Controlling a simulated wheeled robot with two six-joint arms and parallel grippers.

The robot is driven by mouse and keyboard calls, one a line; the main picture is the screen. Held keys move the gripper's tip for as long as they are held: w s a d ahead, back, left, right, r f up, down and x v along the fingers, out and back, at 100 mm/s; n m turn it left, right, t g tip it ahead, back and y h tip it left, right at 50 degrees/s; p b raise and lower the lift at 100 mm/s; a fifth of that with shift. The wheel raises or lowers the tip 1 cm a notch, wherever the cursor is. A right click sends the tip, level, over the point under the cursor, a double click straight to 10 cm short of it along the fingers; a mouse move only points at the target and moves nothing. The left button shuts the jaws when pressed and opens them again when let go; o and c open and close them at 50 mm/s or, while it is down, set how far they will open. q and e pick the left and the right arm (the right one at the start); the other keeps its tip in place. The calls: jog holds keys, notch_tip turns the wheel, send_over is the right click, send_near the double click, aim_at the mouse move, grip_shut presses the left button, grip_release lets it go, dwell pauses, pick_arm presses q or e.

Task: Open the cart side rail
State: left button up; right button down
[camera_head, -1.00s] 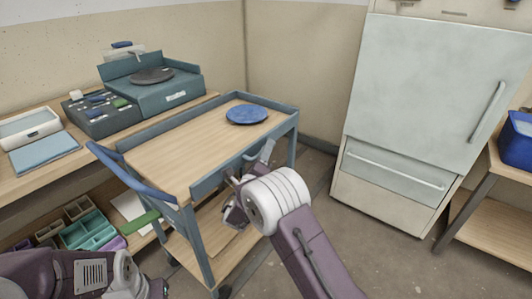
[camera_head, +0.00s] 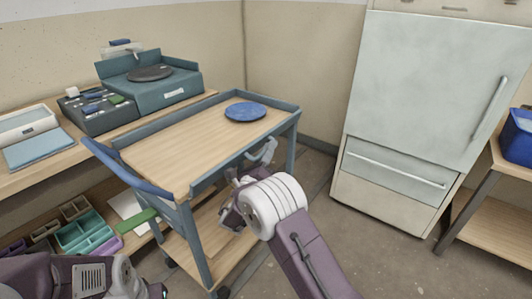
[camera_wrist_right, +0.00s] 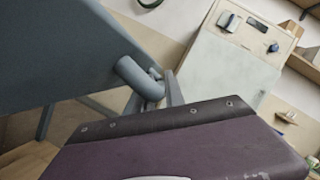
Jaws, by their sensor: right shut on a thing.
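The cart (camera_head: 195,240) is a blue-grey frame with a wooden top. Its side rail (camera_head: 225,172) runs along the edge nearest my right arm. A grey rail handle (camera_head: 266,151) sticks out on its outer side; a rounded grey bar (camera_wrist_right: 140,78) on the blue-grey panel (camera_wrist_right: 60,45) shows in the right wrist view. My right gripper (camera_head: 241,180) is shut on the handle, at the outer side of the rail. Its fingertips are mostly hidden behind the white wrist. My left arm (camera_head: 65,275) shows at the bottom left, but its gripper cannot be made out.
A blue plate (camera_head: 245,112) lies on the cart top. A blue push handle (camera_head: 125,170) is at the cart's left end. A workbench (camera_head: 45,165) with a scale (camera_head: 150,88) stands behind. A pale cabinet (camera_head: 425,90) is at the right, with open floor (camera_head: 360,235) before it.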

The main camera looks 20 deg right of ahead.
jog(key=shift+s+d+f+m+g+h+b, duration=0.1)
jog(key=shift+f+m+g+h+b, duration=0.85)
jog(key=shift+m, duration=1.95)
jog(key=shift+s+d+f+m+g+h+b, duration=0.1)
jog(key=shift+f+m+g+h+b, duration=0.8)
jog(key=shift+m, duration=2)
jog(key=shift+s+f+m+g+h+b, duration=0.1)
jog(key=shift+f+m+g+h+b, duration=0.4)
jog(key=shift+m+g+h+b, duration=1.6)
jog(key=shift+m+t+y+p, duration=0.75)
jog(key=shift+m+t+y, duration=0.1)
jog(key=shift+m+y, duration=0.15)
jog(key=c, duration=1.7)
grip_release()
